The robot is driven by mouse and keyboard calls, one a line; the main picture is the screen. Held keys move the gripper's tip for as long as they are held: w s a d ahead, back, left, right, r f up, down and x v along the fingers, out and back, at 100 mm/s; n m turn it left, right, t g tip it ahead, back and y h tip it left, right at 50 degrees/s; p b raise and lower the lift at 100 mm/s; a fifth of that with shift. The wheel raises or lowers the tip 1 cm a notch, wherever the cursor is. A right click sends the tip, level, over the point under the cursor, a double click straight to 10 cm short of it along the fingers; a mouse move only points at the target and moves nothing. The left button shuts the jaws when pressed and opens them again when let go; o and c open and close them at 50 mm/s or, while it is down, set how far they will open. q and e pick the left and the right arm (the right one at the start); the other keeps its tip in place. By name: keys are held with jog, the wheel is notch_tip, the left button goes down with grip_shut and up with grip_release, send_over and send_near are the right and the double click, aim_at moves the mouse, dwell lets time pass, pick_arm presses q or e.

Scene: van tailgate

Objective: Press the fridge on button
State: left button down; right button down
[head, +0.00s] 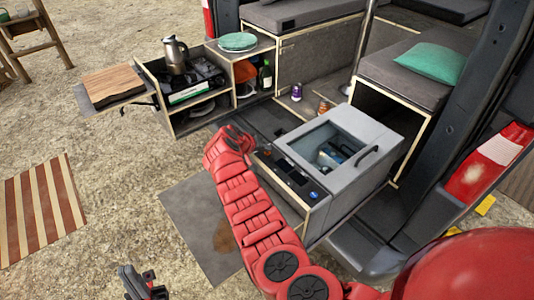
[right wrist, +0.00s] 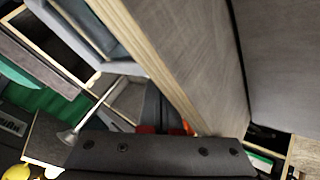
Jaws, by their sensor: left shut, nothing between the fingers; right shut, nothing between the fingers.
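The fridge (head: 376,142) is a grey box with a clear window in its lid and a dark handle, at the van's tailgate in the head view. Its dark control panel (head: 287,175) lies along the near left edge, with a small round blue button (head: 313,195) at its right end. I cannot read any marking on it. My right arm passes in front of the fridge's left side, its far end left of the panel. My right gripper's fingers are hidden in both views. My left gripper (head: 140,285) is shut and empty, low over the ground, well away from the fridge.
A kitchen drawer unit (head: 172,122) with a stove and metal kettle (head: 176,54) stands left of the fridge. A bench with a green pillow (head: 430,62) is behind right. A striped rug (head: 40,210) lies on open ground at left.

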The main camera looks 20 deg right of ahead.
aim_at(266, 154)
jog(key=shift+s+f+b, duration=0.4)
jog(key=shift+s+f, duration=0.05)
jog(key=shift+f, duration=0.4)
jog(key=shift+s+d+f, duration=0.1)
jog(key=shift+f, duration=0.1)
jog(key=shift+w+d+r, duration=0.15)
jog(key=shift+w+r, duration=0.1)
jog(key=shift+r, duration=0.3)
jog(key=shift+w+d, duration=0.1)
jog(key=shift+w, duration=0.05)
jog(key=shift+r, duration=0.1)
jog(key=shift+w+r, duration=0.15)
jog(key=shift+r, duration=0.3)
notch_tip(266, 154, up, 5)
jog(key=shift+w+f+p, duration=0.1)
jog(key=shift+w+p, duration=0.05)
jog(key=shift+p, duration=1.05)
